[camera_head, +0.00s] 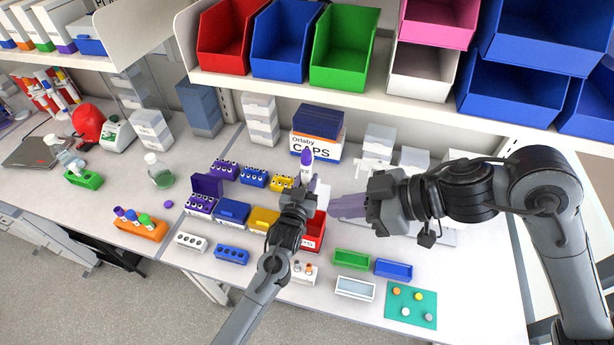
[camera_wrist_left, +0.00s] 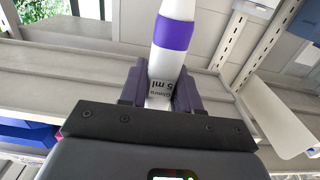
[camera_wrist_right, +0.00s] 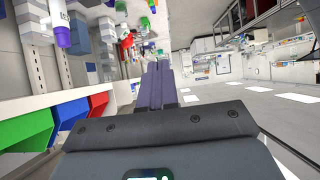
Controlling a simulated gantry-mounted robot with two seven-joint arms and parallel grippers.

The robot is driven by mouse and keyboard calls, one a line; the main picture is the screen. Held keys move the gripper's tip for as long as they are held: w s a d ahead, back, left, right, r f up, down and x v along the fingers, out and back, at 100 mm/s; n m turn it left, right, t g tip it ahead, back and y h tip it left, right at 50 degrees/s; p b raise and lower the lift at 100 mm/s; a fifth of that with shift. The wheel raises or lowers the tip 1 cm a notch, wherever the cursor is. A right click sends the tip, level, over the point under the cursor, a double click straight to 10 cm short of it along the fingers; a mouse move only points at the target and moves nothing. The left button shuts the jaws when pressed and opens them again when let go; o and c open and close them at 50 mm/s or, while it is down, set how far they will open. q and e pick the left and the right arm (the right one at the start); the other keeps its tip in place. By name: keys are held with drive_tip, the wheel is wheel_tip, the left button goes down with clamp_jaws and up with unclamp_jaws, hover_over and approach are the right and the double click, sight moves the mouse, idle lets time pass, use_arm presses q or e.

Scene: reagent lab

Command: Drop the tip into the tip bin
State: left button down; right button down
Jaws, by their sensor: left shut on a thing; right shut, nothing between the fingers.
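My left gripper (camera_head: 306,186) is shut on a white pipette with a purple band (camera_head: 307,160), above the middle of the bench. The pipette also shows in the left wrist view (camera_wrist_left: 172,45), marked 5 ml, between the fingers. Its lower end and any tip are hidden behind my left gripper and wrist. A red open box with a white label (camera_head: 317,232), which looks like the tip bin, stands below and right of that gripper, partly covered by my left arm. My right gripper (camera_head: 335,207) is shut and empty, its purple fingers pointing left above the red box.
Tube racks (camera_head: 232,212) stand left of my left arm. Green (camera_head: 351,259) and blue (camera_head: 393,269) trays and a teal mat (camera_head: 411,307) lie front right. A caps box (camera_head: 317,145) stands behind the pipette. A shelf with coloured bins (camera_head: 342,47) overhangs the back.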

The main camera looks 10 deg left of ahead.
drive_tip(key=w+a+r+m+t, duration=0.2)
drive_tip(key=w+r+m+t, duration=0.25)
drive_tip(key=w, duration=0.55)
drive_tip(key=w+a+r+m+t, duration=0.3)
drive_tip(key=w+r+m+t, duration=0.15)
drive_tip(key=w, duration=0.45)
drive_tip(key=w+a+f+m+g+h, duration=0.2)
drive_tip(key=w+f+m+h, duration=0.4)
drive_tip(key=f+m, duration=0.4)
drive_tip(key=shift+a+m+h, duration=0.4)
drive_tip(key=shift+a, duration=0.25)
drive_tip(key=shift+f, duration=4.4)
